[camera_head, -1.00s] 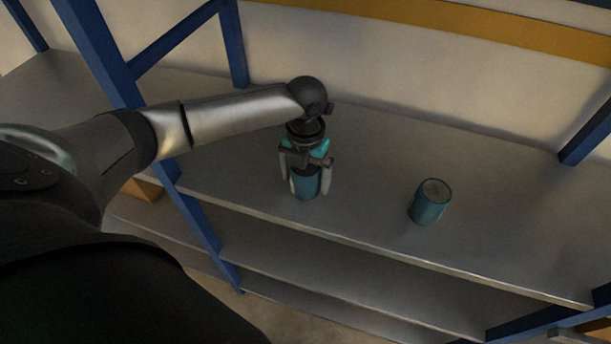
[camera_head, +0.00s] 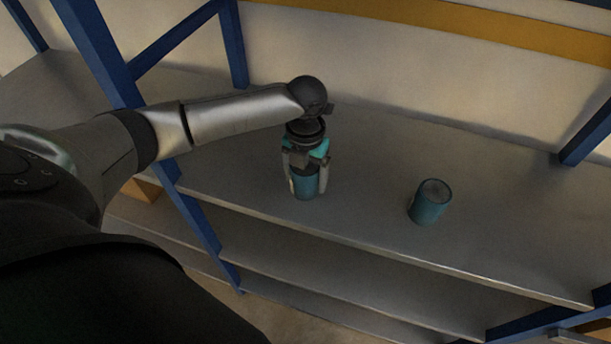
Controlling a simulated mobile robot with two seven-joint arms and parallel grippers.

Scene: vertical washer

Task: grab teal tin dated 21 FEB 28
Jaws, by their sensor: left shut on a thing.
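A teal tin (camera_head: 305,188) stands upright on the grey shelf near its front edge. My left gripper (camera_head: 306,180) reaches down over it from above, with its fingers on both sides, shut on the tin. The gripper hides the tin's top. A second teal tin (camera_head: 430,203) stands upright and free to the right on the same shelf. No date is readable on either tin. My right gripper is not in view.
The grey shelf (camera_head: 375,170) is bare between and behind the tins. Blue rack posts stand at the left (camera_head: 103,58) and far right (camera_head: 588,135). A yellow-orange beam (camera_head: 480,22) runs along the back. Another shelf lies below.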

